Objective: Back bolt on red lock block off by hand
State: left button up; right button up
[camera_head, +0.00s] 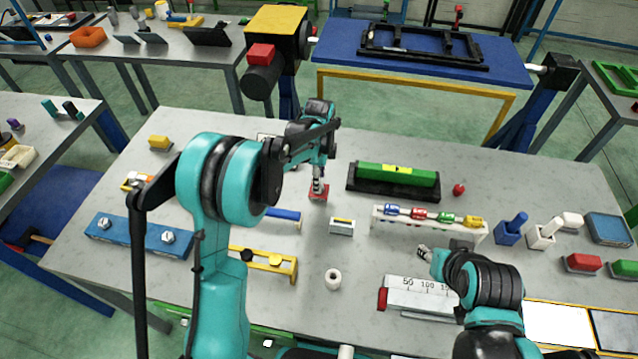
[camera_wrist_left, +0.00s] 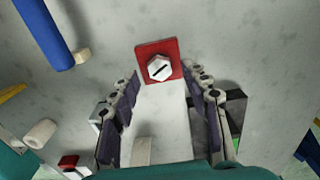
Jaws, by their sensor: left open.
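The red lock block (camera_head: 319,193) lies on the grey table in the head view, under my left gripper. In the left wrist view the red block (camera_wrist_left: 171,50) is a square plate with a white hex bolt (camera_wrist_left: 160,68) on it; the bolt head has a dark slot. My left gripper (camera_wrist_left: 170,78) is open, its two fingers on either side of and just short of the bolt, with nothing between them. In the head view my left gripper (camera_head: 318,186) points down at the block and partly hides it. My right gripper (camera_head: 425,253) is over the table's front right; its opening is too small to tell.
A blue bar (camera_head: 283,214) and a small white box (camera_head: 342,226) lie near the block. A white roll (camera_head: 333,279) stands in front.

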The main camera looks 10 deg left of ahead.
pick_arm(q)
jog(key=shift+f, duration=1.05)
grip_shut()
jog(key=shift+n, duration=0.3)
